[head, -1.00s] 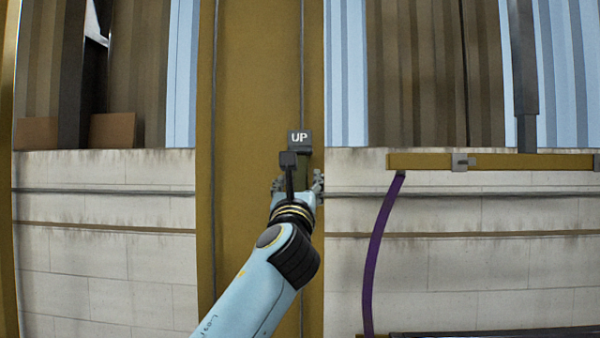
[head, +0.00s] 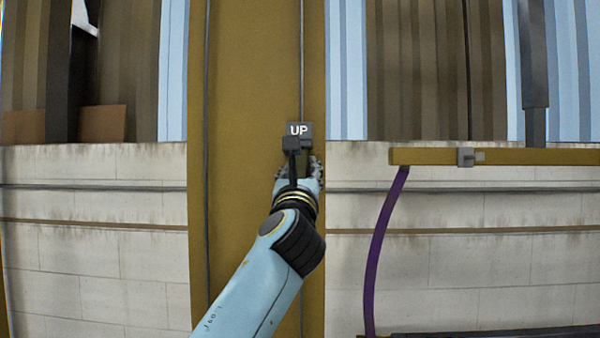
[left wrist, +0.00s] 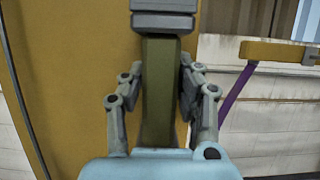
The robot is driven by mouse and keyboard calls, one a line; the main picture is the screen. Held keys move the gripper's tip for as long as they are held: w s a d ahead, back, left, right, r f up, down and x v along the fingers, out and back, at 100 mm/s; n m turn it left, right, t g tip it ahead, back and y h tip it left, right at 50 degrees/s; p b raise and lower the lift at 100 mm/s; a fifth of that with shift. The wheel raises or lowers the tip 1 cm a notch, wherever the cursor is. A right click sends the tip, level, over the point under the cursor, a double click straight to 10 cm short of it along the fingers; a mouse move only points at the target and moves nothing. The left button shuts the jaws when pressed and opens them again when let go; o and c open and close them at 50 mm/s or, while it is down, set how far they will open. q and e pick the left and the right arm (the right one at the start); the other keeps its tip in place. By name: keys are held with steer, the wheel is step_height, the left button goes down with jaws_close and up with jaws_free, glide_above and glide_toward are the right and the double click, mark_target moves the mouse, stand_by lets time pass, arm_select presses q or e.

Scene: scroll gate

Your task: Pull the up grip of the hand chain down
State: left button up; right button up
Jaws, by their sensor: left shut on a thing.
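The up grip (head: 304,165) is an olive-green bar under a dark plate marked UP (head: 299,130), on the right-hand chain in front of the ochre column. In the left wrist view the green bar (left wrist: 159,90) stands upright between the two fingers, with a grey block (left wrist: 163,18) above it. My left gripper (head: 299,168) is shut on the bar, just below the UP plate. My wrist hides part of the grip in the head view. My right gripper is in neither view.
A second chain (head: 206,120) runs down the column's left side. At right, a yellow bar (head: 430,156) with a grey bracket (head: 466,156) stands out before the pale block wall (head: 480,205). A purple strap (head: 380,240) hangs from it. The wall left of the column is clear.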

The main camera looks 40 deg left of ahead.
arm_select(q)
jaws_close()
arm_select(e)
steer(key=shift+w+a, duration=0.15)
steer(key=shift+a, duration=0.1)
